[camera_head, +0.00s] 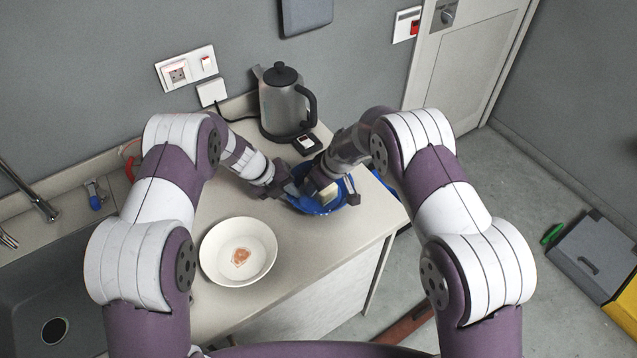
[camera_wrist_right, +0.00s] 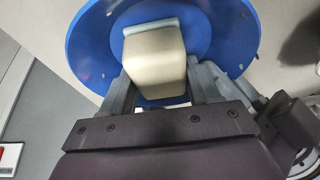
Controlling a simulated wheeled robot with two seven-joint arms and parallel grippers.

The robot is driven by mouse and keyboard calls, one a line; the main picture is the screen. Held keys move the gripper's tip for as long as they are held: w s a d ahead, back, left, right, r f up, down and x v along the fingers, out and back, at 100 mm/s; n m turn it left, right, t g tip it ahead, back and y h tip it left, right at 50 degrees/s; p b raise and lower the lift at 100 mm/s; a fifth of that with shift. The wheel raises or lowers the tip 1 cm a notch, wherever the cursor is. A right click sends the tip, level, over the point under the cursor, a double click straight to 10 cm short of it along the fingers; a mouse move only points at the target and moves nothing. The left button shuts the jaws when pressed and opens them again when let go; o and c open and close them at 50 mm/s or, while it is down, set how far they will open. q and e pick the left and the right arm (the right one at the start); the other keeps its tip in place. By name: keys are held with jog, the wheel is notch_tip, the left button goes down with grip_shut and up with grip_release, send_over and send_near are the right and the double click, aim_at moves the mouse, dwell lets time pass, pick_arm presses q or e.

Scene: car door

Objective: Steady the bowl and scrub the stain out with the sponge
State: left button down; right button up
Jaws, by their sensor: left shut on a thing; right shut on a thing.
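A blue bowl (camera_head: 343,197) sits on the counter below the kettle; it also shows in the right wrist view (camera_wrist_right: 95,45). My left gripper (camera_head: 290,190) is at the bowl's left side, shut on its rim. My right gripper (camera_head: 322,182) reaches down into the bowl, shut on a cream sponge (camera_head: 330,192). In the right wrist view the sponge (camera_wrist_right: 155,62) sits between the fingers of the right gripper (camera_wrist_right: 160,85), over the bowl's inside. The stain does not show; the sponge and grippers cover part of the bowl.
A white plate (camera_head: 211,250) with a small orange-brown patch is on the counter front. A kettle (camera_head: 283,105) stands behind the bowl. A sink (camera_head: 50,290) is at left. The counter's right edge is close to the bowl.

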jog(key=shift+w+d, duration=0.15)
jog(key=shift+s+a, duration=0.6)
jog(key=shift+a, duration=0.05)
jog(key=shift+w+d, duration=0.6)
jog(key=shift+d, duration=0.05)
jog(key=shift+s+a, duration=0.6)
jog(key=shift+a, duration=0.1)
jog(key=shift+w+d, duration=0.6)
jog(key=shift+d, duration=0.1)
jog(key=shift+s+a, duration=0.6)
jog(key=shift+a, duration=0.1)
jog(key=shift+w+d, duration=0.6)
jog(key=shift+d, duration=0.1)
jog(key=shift+r, duration=4.55)
